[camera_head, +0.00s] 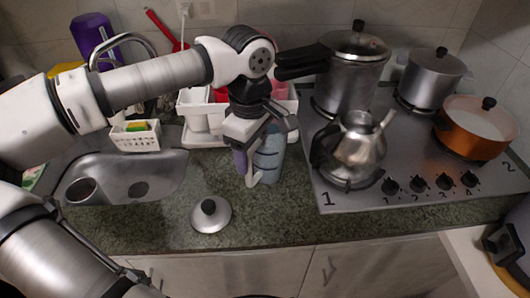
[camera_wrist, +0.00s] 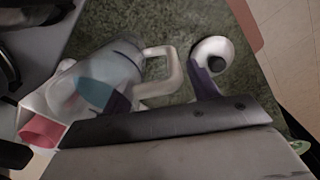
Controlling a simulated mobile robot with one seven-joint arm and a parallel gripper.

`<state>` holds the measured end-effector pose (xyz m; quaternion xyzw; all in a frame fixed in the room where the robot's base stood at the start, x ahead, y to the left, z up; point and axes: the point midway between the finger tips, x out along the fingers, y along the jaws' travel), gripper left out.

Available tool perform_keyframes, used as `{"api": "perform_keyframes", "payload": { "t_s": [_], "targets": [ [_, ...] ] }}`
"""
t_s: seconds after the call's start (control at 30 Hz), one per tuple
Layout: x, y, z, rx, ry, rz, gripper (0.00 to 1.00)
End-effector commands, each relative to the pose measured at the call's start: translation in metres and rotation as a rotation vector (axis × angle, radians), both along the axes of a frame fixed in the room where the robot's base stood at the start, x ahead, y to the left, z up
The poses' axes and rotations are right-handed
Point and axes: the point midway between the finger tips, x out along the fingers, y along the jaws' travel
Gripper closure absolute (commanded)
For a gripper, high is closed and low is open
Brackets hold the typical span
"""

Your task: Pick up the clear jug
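The clear jug (camera_head: 270,158) stands on the green counter, left of the stove, partly hidden by my gripper (camera_head: 250,158) in the head view. In the wrist view the jug (camera_wrist: 105,68) lies across the left half, with its pale handle (camera_wrist: 168,72) pointing right. My gripper (camera_wrist: 162,92) is open, with its dark purple fingers apart. The handle appears between them, and I see no clear grip on it. One finger overlaps the jug's body in the wrist view. Contact cannot be told.
A silver lid (camera_head: 211,216) lies on the counter in front of the jug. A steel kettle (camera_head: 357,150) and a pressure cooker (camera_head: 350,75) stand on the stove to the right. A white dish rack (camera_head: 196,137) is behind, and the sink (camera_head: 160,180) is left.

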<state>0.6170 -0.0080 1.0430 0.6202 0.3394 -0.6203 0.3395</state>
Motion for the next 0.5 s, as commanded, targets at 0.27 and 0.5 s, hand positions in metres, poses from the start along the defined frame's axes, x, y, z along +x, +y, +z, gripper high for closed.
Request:
{"api": "perform_keyframes", "payload": {
  "t_s": [0.27,0.5],
  "targets": [
    [0.0,0.0,0.0003,0.0,0.0,0.0,0.78],
    [0.0003,-0.0001,0.0013,0.0,-0.001,0.0,1.0]
  ]
}}
